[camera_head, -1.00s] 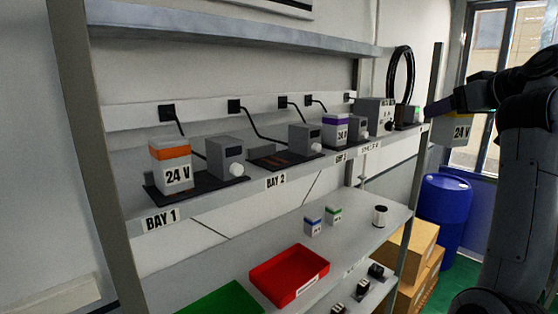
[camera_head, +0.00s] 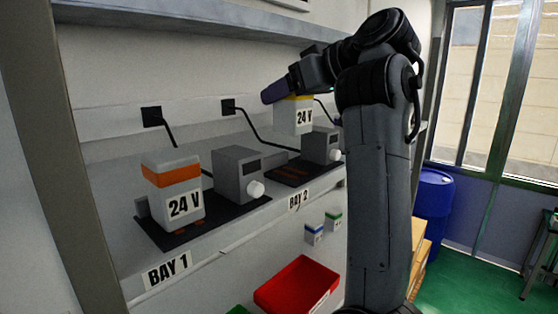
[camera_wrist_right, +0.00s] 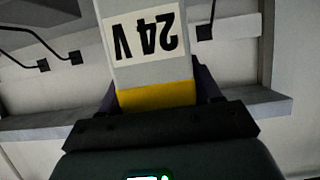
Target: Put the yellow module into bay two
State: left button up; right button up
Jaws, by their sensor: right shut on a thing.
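The yellow module (camera_head: 294,117) is a white block marked 24 V with a yellow band at its top. My right gripper (camera_head: 291,95) is shut on its top end and holds it above the bay two plate (camera_head: 292,172), apart from it. The module also shows in the right wrist view (camera_wrist_right: 146,62), with the yellow band close to the gripper (camera_wrist_right: 155,98). Bay two has a dark plate with bare orange-brown contacts and a grey box with a white knob (camera_head: 320,145) at its right. The BAY 2 label (camera_head: 299,200) is on the shelf edge. My left gripper is not in view.
Bay one holds an orange-banded 24 V module (camera_head: 172,189) and a grey knobbed box (camera_head: 238,175). Black cables (camera_head: 249,132) run down from wall sockets. My right arm hides the bays further right.

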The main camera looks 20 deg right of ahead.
aim_at(284, 133)
jog(key=f, duration=0.3)
jog(key=shift+w+a+f+p, duration=0.1)
jog(key=shift+a+f+p, duration=0.05)
jog(key=shift+a+p, duration=0.15)
jog(key=shift+f+p, duration=0.55)
jog(key=shift+f, duration=1.65)
jog(key=shift+f, duration=0.15)
jog(key=o, duration=1.3)
